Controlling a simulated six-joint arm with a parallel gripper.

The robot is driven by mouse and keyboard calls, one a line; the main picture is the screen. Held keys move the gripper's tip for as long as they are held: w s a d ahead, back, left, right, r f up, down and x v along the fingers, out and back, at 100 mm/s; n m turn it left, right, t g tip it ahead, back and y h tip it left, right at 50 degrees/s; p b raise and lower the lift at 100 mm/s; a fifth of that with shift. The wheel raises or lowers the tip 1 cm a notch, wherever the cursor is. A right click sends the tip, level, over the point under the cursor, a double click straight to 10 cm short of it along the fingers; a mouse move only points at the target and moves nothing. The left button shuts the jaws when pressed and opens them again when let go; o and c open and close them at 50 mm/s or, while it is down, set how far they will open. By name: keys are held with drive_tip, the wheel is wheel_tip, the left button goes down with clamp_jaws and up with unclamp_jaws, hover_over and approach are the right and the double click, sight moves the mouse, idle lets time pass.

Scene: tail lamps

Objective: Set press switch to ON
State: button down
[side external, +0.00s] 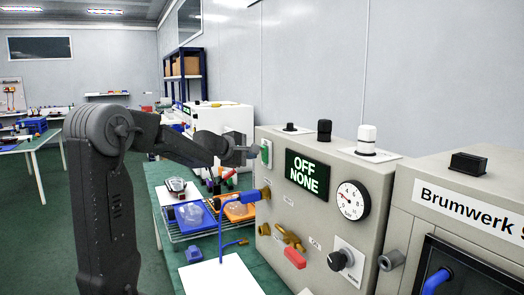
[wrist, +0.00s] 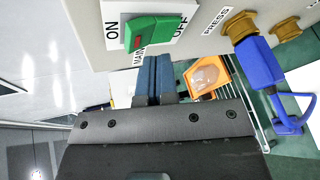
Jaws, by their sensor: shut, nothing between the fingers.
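The green switch (side external: 266,153) is on the left part of the beige press panel's front. The wrist view shows the green switch (wrist: 148,33) on a white plate, with ON printed at its left and OFF at its right. The display (side external: 307,174) reads OFF NONE. My gripper (side external: 254,151) is right in front of the switch in the side view. In the wrist view my gripper (wrist: 155,65) has its two blue-grey fingers together and empty, their tips beside the lower edge of the switch. I cannot tell whether they touch it.
A blue connector (wrist: 259,62) sits on a brass fitting right of the switch. A gauge (side external: 352,200), a black knob (side external: 340,260) and a red-handled valve (side external: 294,257) are on the same panel. An orange tray (side external: 239,209) lies below. The floor at left is open.

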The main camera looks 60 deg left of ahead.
drive_tip(key=shift+w, duration=0.15)
idle(0.6)
drive_tip(key=shift+w+r, duration=0.15)
drive_tip(key=shift+w, duration=0.15)
drive_tip(key=shift+w+r, duration=0.15)
drive_tip(key=shift+w, duration=0.3)
idle(0.8)
drive_tip(key=shift+s, duration=0.15)
drive_tip(key=shift+s+f, duration=0.25)
drive_tip(key=shift+s, duration=0.5)
drive_tip(key=shift+s, duration=0.1)
drive_tip(key=s, duration=0.1)
drive_tip(key=s+f, duration=0.1)
drive_tip(key=s, duration=0.2)
drive_tip(key=shift+s+f, duration=0.25)
drive_tip(key=shift+f, duration=0.15)
drive_tip(key=shift+d, duration=0.1)
idle(0.5)
